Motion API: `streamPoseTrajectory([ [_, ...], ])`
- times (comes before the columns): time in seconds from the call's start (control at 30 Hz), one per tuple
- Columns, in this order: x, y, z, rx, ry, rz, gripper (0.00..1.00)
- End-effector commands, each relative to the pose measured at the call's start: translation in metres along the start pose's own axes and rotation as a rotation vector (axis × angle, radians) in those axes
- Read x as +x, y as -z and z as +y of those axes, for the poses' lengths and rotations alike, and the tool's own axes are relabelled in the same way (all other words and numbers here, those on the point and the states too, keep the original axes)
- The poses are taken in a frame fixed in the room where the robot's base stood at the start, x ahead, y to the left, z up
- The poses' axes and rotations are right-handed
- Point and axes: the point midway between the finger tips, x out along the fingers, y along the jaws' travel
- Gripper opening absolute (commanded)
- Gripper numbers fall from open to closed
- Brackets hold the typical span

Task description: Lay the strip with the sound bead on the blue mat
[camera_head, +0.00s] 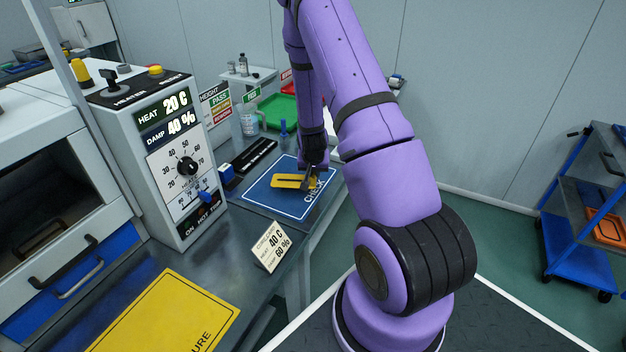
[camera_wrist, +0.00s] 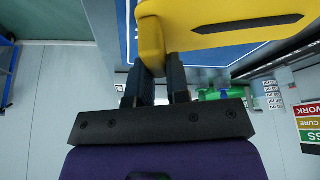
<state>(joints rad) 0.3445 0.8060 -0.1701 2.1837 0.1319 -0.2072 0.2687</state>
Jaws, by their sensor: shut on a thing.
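A yellow strip (camera_head: 290,181) with a dark line along it is over the blue mat (camera_head: 262,194), which has a white border and the word CHECK. My gripper (camera_head: 312,176) is shut on the strip's right end. The strip also shows large in the wrist view (camera_wrist: 205,25), with the fingers (camera_wrist: 155,82) at its near edge. Whether the strip touches the mat or hangs just above it, I cannot tell. The bead's quality cannot be made out at this size.
A control box (camera_head: 165,150) reading HEAT 20 C and DAMP 40 % stands left of the mat. A yellow mat (camera_head: 165,315) lies in front. A small card (camera_head: 270,246) stands near the bench edge.

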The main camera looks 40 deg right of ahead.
Motion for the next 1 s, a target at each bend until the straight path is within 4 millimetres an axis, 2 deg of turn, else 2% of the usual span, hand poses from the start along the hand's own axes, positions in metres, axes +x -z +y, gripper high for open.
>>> streamPoseTrajectory([
  [0.27, 0.032, -0.014, 0.0, 0.0, -0.001, -0.002, 0.0],
  [0.67, 0.036, -0.015, 0.0, 0.0, 0.0, -0.001, 0.0],
  [0.7, 0.036, -0.015, 0.0, 0.0, 0.0, -0.001, 0.21],
  [0.8, 0.036, -0.015, 0.0, 0.0, 0.0, 0.0, 0.42],
  [1.0, 0.036, -0.015, 0.0, 0.0, 0.0, 0.0, 0.42],
])
